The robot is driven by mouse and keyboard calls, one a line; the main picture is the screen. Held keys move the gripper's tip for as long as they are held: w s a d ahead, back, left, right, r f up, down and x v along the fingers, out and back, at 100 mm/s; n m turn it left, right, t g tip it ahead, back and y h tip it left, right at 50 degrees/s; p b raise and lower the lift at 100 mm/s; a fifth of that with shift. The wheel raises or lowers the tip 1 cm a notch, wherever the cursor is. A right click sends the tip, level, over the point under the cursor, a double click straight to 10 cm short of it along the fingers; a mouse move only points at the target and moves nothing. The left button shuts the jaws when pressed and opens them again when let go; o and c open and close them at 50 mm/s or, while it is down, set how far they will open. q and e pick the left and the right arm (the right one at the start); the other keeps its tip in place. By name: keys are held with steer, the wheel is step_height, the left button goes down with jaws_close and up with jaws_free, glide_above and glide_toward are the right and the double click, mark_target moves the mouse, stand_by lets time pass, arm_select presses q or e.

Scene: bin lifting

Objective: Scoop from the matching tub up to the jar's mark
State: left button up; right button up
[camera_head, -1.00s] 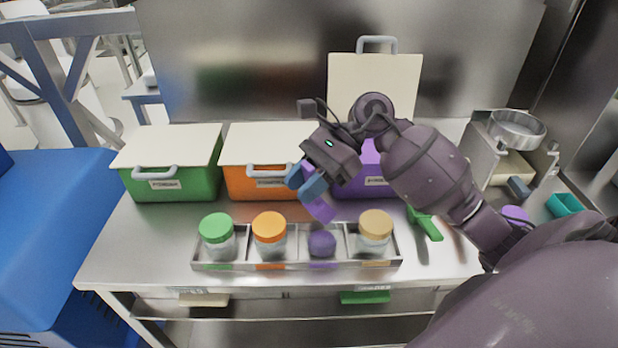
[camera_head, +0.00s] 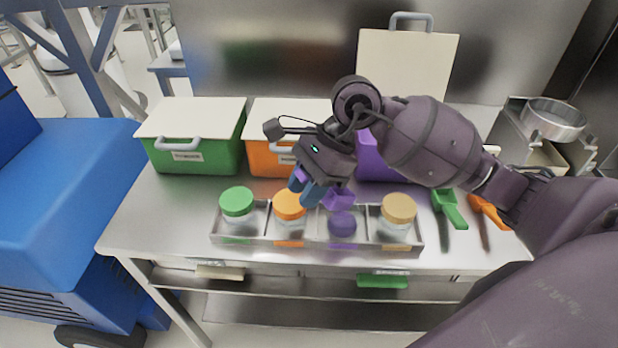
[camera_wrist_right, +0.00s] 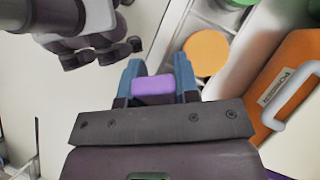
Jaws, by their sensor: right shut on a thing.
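My right gripper (camera_head: 312,190) is shut on a purple scoop (camera_head: 338,199), over the tray's third compartment. In the right wrist view the purple piece (camera_wrist_right: 153,90) sits between the blue fingertips. Just below the scoop is a round purple thing (camera_head: 342,223), in the third compartment; whether it is jar contents or a lid I cannot tell, and no mark shows. The purple tub (camera_head: 370,158) stands behind, partly hidden by my arm, with its pale lid (camera_head: 408,75) raised upright.
The metal tray (camera_head: 265,240) also holds jars with green (camera_head: 237,201), orange (camera_head: 289,205) and tan (camera_head: 398,207) lids. Green (camera_head: 210,158) and orange (camera_head: 265,158) tubs are closed. Green (camera_head: 449,207) and orange (camera_head: 487,211) scoops lie right; a sieve (camera_head: 553,118) stands behind.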

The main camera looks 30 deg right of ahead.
arm_select(q)
steer(key=shift+s+f+b, duration=0.25)
steer(key=shift+f+b, duration=0.1)
steer(key=shift+f, duration=0.2)
steer(key=shift+s+f+b, duration=0.2)
steer(key=shift+f+b, duration=0.1)
steer(key=shift+f, duration=0.25)
arm_select(e)
steer(key=f+h, duration=0.1)
steer(key=h, duration=0.1)
steer(key=a+f+h, duration=0.1)
steer(key=f+h, duration=0.1)
steer(key=a+f+h, duration=0.1)
steer(key=f+h, duration=0.1)
arm_select(q)
steer(key=shift+w, duration=0.15)
arm_select(e)
steer(key=shift+s, duration=0.1)
